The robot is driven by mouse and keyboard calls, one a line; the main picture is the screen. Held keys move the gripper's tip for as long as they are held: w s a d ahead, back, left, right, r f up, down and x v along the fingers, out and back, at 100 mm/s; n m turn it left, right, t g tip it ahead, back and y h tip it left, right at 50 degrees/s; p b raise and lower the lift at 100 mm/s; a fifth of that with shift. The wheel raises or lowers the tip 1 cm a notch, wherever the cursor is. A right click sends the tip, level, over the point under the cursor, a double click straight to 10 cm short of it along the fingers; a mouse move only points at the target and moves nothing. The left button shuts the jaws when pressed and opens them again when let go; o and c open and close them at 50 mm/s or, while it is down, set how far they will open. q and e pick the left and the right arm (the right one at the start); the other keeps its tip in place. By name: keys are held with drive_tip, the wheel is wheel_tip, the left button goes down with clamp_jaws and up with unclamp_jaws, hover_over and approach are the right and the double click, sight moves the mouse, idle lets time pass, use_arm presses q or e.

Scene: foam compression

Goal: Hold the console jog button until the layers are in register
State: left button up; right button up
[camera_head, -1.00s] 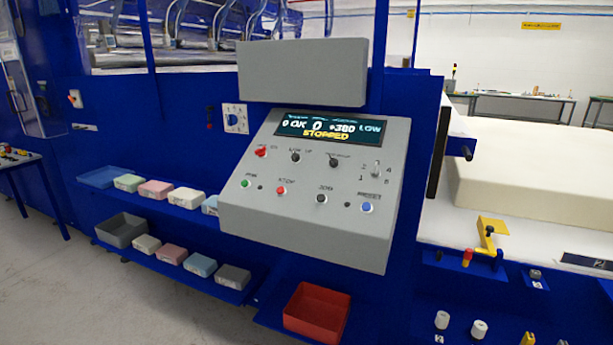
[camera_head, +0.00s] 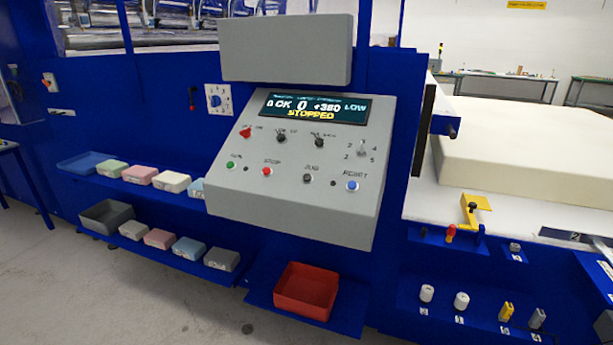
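The grey console (camera_head: 300,200) is mounted on the blue machine in the middle of the camera_head view. Its display (camera_head: 314,107) reads "OK 0 +380 LOW" with "STOPPED" in yellow. The black jog button (camera_head: 308,178) is in the lower row, between the red stop button (camera_head: 267,171) and the blue reset button (camera_head: 352,186). A green run button (camera_head: 230,165) is at the left end. The cream foam block (camera_head: 540,150) lies on the white bed at the right; separate layers cannot be made out. Neither gripper is in view, and nothing touches the console.
A red bin (camera_head: 306,290) sits on a low shelf below the console. Two shelves at the left hold small coloured foam blocks, a blue tray (camera_head: 88,163) and a grey bin (camera_head: 108,216). A yellow bracket (camera_head: 476,208) stands at the bed's edge. Floor at lower left is clear.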

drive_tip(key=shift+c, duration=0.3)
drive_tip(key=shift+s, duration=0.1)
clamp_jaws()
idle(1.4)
